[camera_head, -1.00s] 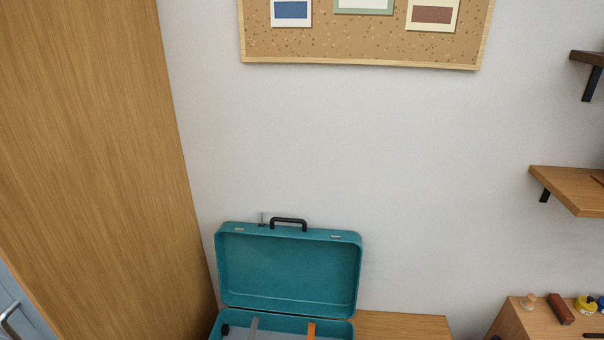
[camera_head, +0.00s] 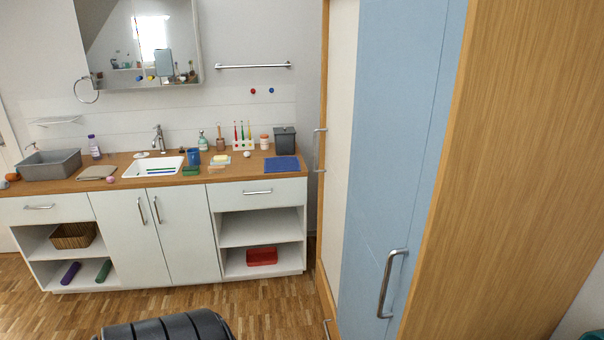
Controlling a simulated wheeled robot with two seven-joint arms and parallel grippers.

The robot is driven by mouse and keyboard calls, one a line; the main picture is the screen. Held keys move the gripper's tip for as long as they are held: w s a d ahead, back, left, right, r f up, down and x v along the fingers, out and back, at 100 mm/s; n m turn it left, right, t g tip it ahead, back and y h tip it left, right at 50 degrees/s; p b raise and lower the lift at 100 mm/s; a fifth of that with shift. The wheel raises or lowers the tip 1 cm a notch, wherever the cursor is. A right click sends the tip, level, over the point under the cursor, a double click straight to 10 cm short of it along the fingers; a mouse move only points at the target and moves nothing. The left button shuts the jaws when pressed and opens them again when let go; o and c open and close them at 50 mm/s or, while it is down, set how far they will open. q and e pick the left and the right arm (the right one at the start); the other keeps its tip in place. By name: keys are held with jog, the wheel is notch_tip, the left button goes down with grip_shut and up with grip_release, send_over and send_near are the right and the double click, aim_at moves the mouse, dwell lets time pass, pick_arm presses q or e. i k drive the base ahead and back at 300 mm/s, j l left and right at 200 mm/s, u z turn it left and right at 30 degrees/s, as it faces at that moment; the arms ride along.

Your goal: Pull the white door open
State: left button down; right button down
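A tall wooden cabinet on the right has a narrow cream-white door (camera_head: 341,110) and a light blue door (camera_head: 395,150) beside it. Both look shut. A metal bar handle (camera_head: 319,150) stands at the left edge of the white door, seen nearly edge-on. The blue door has its own upright bar handle (camera_head: 390,284). Two white doors (camera_head: 140,240) with upright handles are also shut under the sink counter. Neither of my grippers is in view.
The wooden counter (camera_head: 225,178) along the back wall holds a sink and small items. Open shelves (camera_head: 262,228) flank the sink doors. Wood floor (camera_head: 275,312) is clear before them. A dark ribbed shape is at the bottom edge; I cannot tell what it is.

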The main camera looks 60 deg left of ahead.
aim_at(344, 14)
jog(key=u, duration=1.6)
jog(key=i+j+z, duration=0.3)
jog(key=i+j, duration=0.35)
jog(key=i+j+z, duration=0.35)
jog(key=i+j, duration=0.4)
